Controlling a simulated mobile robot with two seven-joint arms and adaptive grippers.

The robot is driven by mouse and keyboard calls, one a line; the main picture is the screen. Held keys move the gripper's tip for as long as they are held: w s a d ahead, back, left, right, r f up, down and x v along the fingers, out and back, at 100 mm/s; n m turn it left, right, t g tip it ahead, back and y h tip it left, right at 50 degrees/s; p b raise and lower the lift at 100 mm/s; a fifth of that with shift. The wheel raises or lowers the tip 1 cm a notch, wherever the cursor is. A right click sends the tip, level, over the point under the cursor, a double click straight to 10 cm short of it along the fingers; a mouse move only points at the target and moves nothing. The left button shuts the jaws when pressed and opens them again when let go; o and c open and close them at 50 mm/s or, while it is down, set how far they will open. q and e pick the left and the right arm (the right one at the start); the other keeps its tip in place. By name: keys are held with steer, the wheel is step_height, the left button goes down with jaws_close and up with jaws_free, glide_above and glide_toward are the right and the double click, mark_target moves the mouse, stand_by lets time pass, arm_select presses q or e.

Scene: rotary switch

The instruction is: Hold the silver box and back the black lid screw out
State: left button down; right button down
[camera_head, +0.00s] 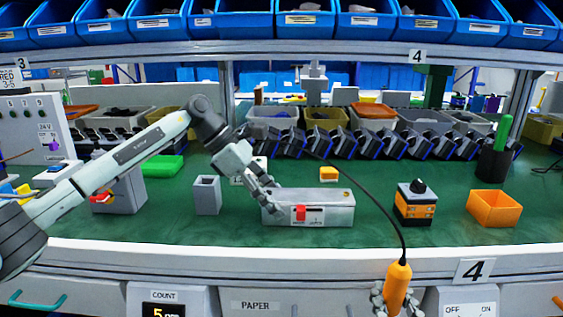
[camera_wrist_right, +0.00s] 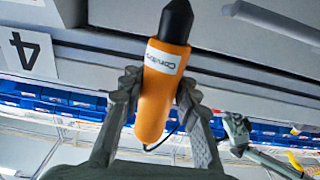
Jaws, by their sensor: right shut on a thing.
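The silver box (camera_head: 335,208) lies on the green bench with a red part on its front face. My left gripper (camera_head: 270,196) is at the box's left end, its fingers overlapping that end in the picture; whether they are clamped is unclear. I cannot make out the black lid screw. My right gripper (camera_head: 395,298) is shut on an orange power screwdriver (camera_head: 399,272), in front of the bench edge. In the right wrist view, the gripper's fingers (camera_wrist_right: 157,95) press both sides of the orange body (camera_wrist_right: 151,112), whose black end (camera_wrist_right: 176,22) points up.
A black cord (camera_head: 370,187) runs from the screwdriver up across the bench. Right of the box stand an orange-and-black switch unit (camera_head: 415,207) and an orange bin (camera_head: 494,210). A grey open holder (camera_head: 207,196) stands left; a small yellow block (camera_head: 329,174) lies behind.

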arm_select(q)
steer(key=c, duration=0.6)
jaws_free()
